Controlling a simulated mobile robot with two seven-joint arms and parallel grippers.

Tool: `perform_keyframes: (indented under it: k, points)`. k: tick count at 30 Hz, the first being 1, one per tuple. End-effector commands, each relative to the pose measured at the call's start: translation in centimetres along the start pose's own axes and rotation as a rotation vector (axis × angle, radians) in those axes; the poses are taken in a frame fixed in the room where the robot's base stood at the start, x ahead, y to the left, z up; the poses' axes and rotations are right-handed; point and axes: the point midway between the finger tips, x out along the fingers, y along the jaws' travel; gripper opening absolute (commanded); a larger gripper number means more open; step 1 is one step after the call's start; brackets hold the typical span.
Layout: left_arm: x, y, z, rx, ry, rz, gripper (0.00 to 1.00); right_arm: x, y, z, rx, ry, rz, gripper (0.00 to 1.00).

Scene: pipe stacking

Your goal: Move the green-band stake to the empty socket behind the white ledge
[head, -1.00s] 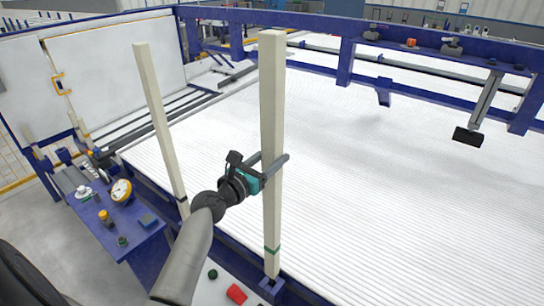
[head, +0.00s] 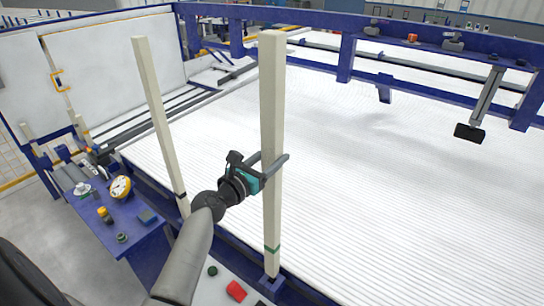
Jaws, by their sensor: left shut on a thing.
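The green-band stake (head: 271,110) is a tall, pale, square post standing upright, with its green band (head: 272,250) near the bottom. My left gripper (head: 268,172) is shut around it at about mid-height. Its lower end meets a small blue socket (head: 270,285) at the bottom of the view; I cannot tell whether it is seated inside. The white ledge (head: 210,290) shows in part at the bottom edge. No empty socket can be made out clearly. My right gripper is not in view.
A second pale stake (head: 156,110) with a black band leans slightly at left. A red piece (head: 236,290) and a small dark green knob (head: 212,271) sit on the ledge. A blue table (head: 128,238) with a gauge (head: 120,187) stands at left. The wide white ribbed bed (head: 400,200) lies behind.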

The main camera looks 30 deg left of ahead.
Motion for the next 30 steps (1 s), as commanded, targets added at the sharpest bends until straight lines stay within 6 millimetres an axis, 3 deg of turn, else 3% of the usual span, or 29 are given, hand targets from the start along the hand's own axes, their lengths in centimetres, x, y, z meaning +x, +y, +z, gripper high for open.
perform_keyframes:
  k: [14,30]
  points:
    - [0.1,0.1,0.3,0.001,-0.009,0.002,0.0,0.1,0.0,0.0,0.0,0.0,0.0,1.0]
    - [0.1,0.1,-1.5,0.0,-0.008,0.002,0.0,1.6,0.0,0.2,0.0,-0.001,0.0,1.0]
